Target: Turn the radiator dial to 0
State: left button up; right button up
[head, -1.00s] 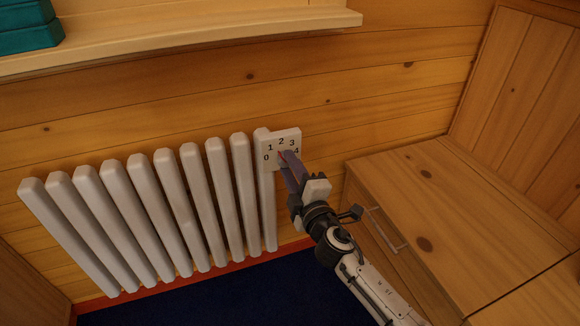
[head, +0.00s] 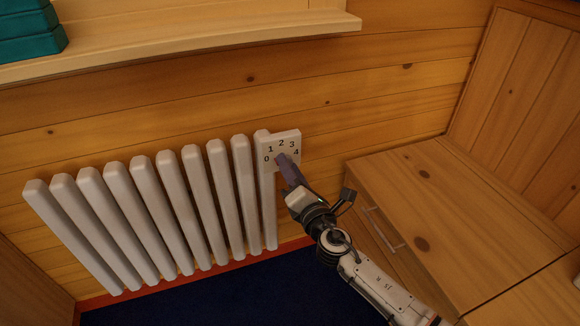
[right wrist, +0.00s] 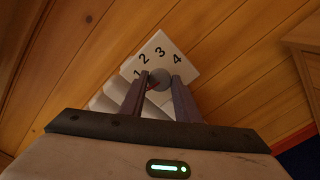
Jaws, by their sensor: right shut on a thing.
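The radiator dial is a small round grey knob (right wrist: 160,79) on a white plate (head: 291,136) marked 0 to 4, at the radiator's (head: 165,205) right end. My right gripper (head: 281,158) reaches the plate from the lower right and is shut on the dial, one finger on each side, as the right wrist view shows. A red mark on the knob's lower left, beside the left finger, points toward the low-number side. The 0 is hidden in that view, so I cannot tell the exact setting. My left gripper is not in view.
A wooden cabinet (head: 440,215) with a metal handle stands to the right, close to my right arm. A wooden shelf (head: 180,42) with teal boxes (head: 30,35) runs above the radiator. Blue carpet (head: 215,298) lies below.

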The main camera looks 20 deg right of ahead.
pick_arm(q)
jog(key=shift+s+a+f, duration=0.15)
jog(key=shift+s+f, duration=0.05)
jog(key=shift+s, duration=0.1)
pick_arm(e)
jog(key=shift+n, duration=0.7)
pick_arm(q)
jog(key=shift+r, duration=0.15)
pick_arm(e)
jog(key=o, duration=1)
jog(key=shift+o, duration=0.2)
pick_arm(q)
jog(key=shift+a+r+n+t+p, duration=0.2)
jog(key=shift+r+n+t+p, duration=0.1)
jog(key=shift+p, duration=0.35)
pick_arm(e)
jog(key=s, duration=1)
jog(key=shift+s+d, duration=0.15)
jog(key=shift+d, duration=0.05)
